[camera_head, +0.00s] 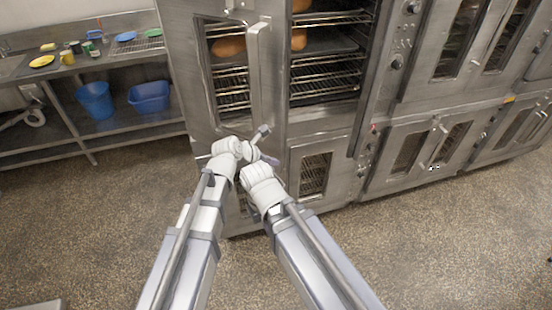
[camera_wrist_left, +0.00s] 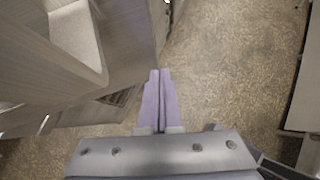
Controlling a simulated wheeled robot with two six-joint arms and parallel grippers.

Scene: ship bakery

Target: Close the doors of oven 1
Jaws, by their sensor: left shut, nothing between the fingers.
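Oven 1 is the tall steel oven (camera_head: 178,60) in the head view. Its upper left door (camera_head: 203,95) has a window and a vertical handle (camera_head: 254,75), and stands across the left part of the opening; I cannot tell if it is fully shut. The right part of the chamber (camera_head: 325,65) is uncovered, showing racks and bread. No door shows across it. My left gripper (camera_head: 270,160) is low in front of the oven, below that door. In the left wrist view its lavender fingers (camera_wrist_left: 159,73) are together and empty. My right gripper (camera_head: 258,177) is beside it, its fingers hidden.
A lower oven compartment (camera_head: 320,150) sits beneath the chamber. More ovens (camera_head: 430,85) stand to the right. A steel bench (camera_head: 75,68) with cups and plates is at left, with two blue bins (camera_head: 150,97) on its lower shelf. The speckled floor (camera_head: 440,245) in front is clear.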

